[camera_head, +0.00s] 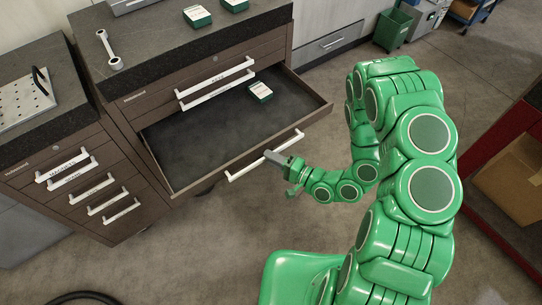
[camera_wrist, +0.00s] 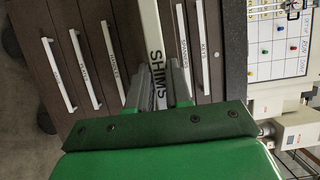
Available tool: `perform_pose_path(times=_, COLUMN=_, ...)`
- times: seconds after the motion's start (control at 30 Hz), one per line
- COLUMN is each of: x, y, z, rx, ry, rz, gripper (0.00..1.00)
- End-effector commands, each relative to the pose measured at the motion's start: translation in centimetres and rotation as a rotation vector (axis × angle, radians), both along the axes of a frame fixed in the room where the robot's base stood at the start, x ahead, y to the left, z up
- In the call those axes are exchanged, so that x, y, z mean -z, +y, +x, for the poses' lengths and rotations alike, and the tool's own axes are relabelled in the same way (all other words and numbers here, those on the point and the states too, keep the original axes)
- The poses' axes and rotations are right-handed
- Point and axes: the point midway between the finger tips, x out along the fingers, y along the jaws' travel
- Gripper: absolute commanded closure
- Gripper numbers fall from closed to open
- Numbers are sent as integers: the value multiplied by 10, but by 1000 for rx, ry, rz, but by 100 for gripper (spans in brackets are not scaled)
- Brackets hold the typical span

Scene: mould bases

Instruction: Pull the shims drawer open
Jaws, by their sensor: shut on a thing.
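The shims drawer (camera_head: 185,160) is a dark brown drawer pulled well out of the cabinet, its dark floor showing in the head view. Its white bar handle (camera_head: 245,168) runs along the drawer front. In the wrist view the handle (camera_wrist: 150,30) carries the label SHIMS and passes between the fingers. My gripper (camera_head: 272,156) is shut on this handle near its middle; it also shows in the wrist view (camera_wrist: 160,88). A small green and white box (camera_head: 260,91) lies inside the drawer, toward the back right.
Other closed drawers with white handles (camera_head: 122,210) are at left. A red-framed shelf with a cardboard box (camera_head: 515,175) stands at right.

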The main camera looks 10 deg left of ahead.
Motion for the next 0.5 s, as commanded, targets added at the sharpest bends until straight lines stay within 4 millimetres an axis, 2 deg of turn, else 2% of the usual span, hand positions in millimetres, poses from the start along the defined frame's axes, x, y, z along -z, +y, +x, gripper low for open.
perform_pose_path(times=0.17, x=1, y=0, z=-1, rx=-2, ry=2, rz=-2, gripper=100)
perform_pose_path(times=0.2, x=1, y=0, z=-1, rx=-1, ry=2, rz=-2, gripper=78)
perform_pose_path(times=0.33, x=1, y=0, z=0, rx=-1, ry=1, rz=-3, gripper=58)
perform_pose_path(times=0.37, x=1, y=0, z=0, rx=-1, ry=1, rz=-2, gripper=55)
perform_pose_path(times=0.5, x=0, y=0, z=0, rx=-1, ry=1, rz=-2, gripper=55)
